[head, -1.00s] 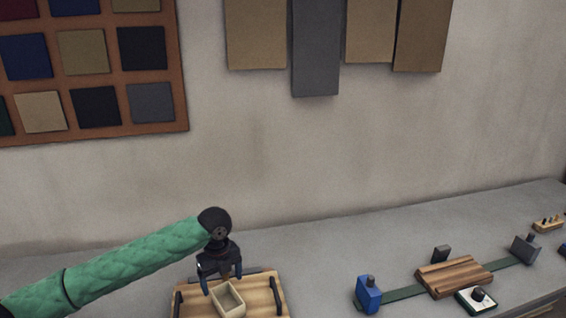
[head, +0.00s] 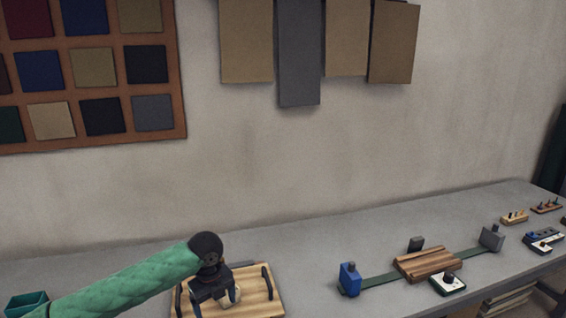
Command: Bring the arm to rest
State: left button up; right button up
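My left arm, in a green sleeve, comes in from the lower left of the head view. Its dark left gripper (head: 215,304) points down over the wooden tray (head: 262,297). The gripper's fingers are spread apart. A small pale box (head: 231,295) shows beside and partly behind the fingers; whether they touch it is hidden. My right arm and gripper are not in view.
On the grey table (head: 310,262), a blue clamp (head: 349,279), a green strip (head: 382,282), a wooden block (head: 430,264) and a grey clamp (head: 491,238) stand to the right. A green container (head: 26,303) is at the lower left. The table between tray and blue clamp is clear.

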pick_arm(q)
jog(key=s+d+f+n+t+h, duration=0.1)
jog(key=s+d+f+n+h, duration=0.1)
jog(key=s+d+f+n, duration=0.45)
jog(key=s+d+f+n+t+h, duration=0.1)
jog(key=s+d+f+n+t, duration=0.2)
jog(key=s, duration=0.6)
jog(key=s+a+f+n+y, duration=0.25)
jog(key=s+a+n, duration=0.35)
jog(key=s+n, duration=0.3)
jog(key=s+a+f+n+y, duration=0.1)
jog(key=s+a+f+n, duration=0.2)
jog(key=s+a+n, duration=0.55)
jog(key=s+d+f+g, duration=0.1)
jog(key=s+d+f, duration=0.1)
jog(key=f, duration=1.4)
jog(key=s+d+f+m+g+h, duration=0.1)
jog(key=s+d+f, duration=0.2)
jog(key=f, duration=1.3)
jog(key=shift+s+d+f+g, duration=0.2)
jog(key=shift+d+f+g, duration=0.15)
jog(key=shift+d, duration=0.4)
